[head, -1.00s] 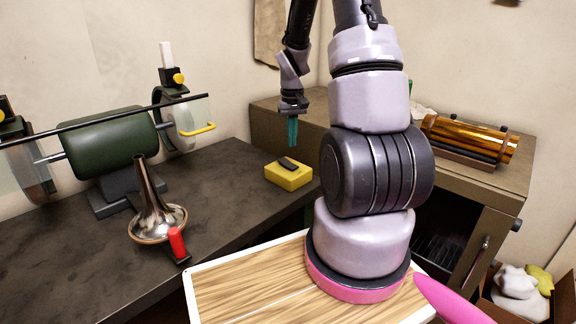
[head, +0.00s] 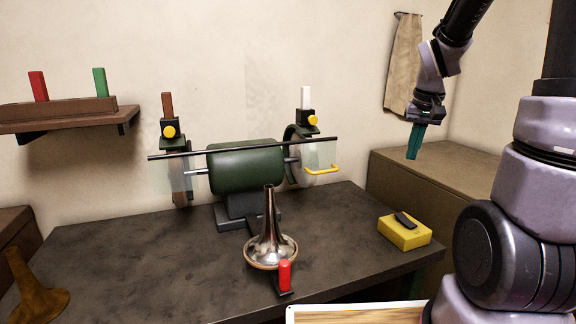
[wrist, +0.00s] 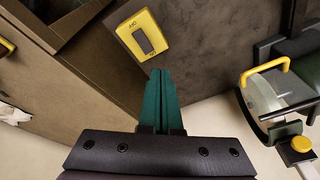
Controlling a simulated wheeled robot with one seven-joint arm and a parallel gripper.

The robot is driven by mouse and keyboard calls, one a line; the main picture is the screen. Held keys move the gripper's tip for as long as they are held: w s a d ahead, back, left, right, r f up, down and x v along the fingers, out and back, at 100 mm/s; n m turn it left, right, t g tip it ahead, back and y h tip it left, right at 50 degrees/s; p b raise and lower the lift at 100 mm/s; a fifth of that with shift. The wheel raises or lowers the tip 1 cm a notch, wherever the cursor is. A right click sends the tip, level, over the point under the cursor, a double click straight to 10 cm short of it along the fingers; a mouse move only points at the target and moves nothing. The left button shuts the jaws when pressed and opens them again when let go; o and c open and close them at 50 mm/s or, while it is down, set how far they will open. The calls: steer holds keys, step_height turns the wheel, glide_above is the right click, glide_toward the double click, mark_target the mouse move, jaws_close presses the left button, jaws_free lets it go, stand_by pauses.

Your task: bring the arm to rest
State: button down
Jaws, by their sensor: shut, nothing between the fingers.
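My gripper (head: 413,154) hangs from my raised arm at the upper right of the head view, fingers pointing down. Its teal fingers (wrist: 162,75) are closed together with nothing between them. It is in the air, above and behind the yellow switch box (head: 404,232) at the bench's right end. The switch box also shows in the wrist view (wrist: 130,30), beyond the fingertips and apart from them.
A dark bench (head: 150,270) carries a green buffing machine (head: 245,168) with clear shields. In front stand a silver horn bell (head: 270,245) and a red-handled piece (head: 285,273). A brown cabinet (head: 400,170) stands right, a shelf (head: 65,112) left. The air around my gripper is clear.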

steer(key=s+a+r+m+t+y, duration=0.1)
steer(key=s+a+r+t, duration=0.3)
steer(key=s+a+r, duration=0.4)
steer(key=s+r+y, duration=0.1)
steer(key=s+r, duration=0.4)
steer(key=s, duration=0.2)
steer(key=shift+s+t, duration=0.15)
steer(key=shift+t, duration=0.15)
steer(key=shift+r, duration=0.1)
